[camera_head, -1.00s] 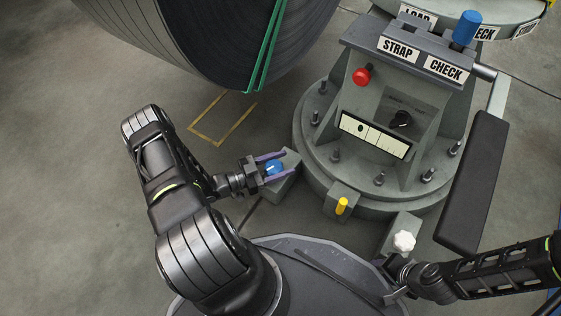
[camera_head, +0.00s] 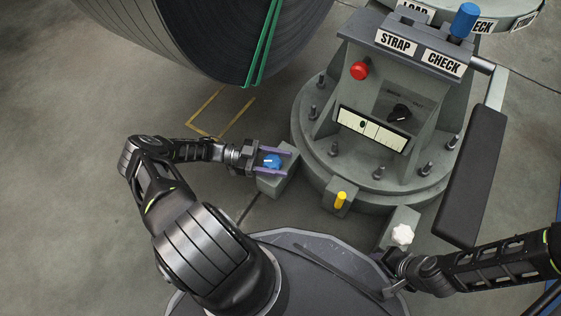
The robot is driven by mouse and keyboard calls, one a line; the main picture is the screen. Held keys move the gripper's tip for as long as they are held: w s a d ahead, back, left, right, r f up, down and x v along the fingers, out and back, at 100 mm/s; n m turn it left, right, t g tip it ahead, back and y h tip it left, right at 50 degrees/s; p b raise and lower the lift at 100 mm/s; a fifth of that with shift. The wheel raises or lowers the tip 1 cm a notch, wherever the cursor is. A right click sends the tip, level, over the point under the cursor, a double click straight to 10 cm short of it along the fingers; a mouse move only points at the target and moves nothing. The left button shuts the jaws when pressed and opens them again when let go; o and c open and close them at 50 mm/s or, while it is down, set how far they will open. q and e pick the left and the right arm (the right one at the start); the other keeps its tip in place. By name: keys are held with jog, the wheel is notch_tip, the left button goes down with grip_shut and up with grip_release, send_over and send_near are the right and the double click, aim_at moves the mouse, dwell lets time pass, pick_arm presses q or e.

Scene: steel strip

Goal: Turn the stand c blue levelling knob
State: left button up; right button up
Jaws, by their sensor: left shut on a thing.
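The blue levelling knob (camera_head: 272,161) sits on a small grey block (camera_head: 277,183) at the left side of the round machine base. My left gripper (camera_head: 276,160) reaches in from the left, and its purple fingers are shut on the blue knob, one on each side. A white line shows on the knob's top. My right gripper (camera_head: 396,278) is low at the right, near a white lobed knob (camera_head: 402,234); its fingers are too small and dark to read.
A large steel coil (camera_head: 215,35) hangs at the upper left. A dark padded bar (camera_head: 472,178) stands right.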

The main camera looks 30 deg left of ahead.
dwell(0.3)
pick_arm(q)
jog(key=o, duration=1.3)
jog(key=shift+o, duration=0.2)
jog(key=shift+r, duration=0.1)
notch_tip(320, 180, up, 9)
jog(key=p, duration=0.4)
jog(key=shift+p, duration=0.4)
jog(key=shift+r, duration=0.4)
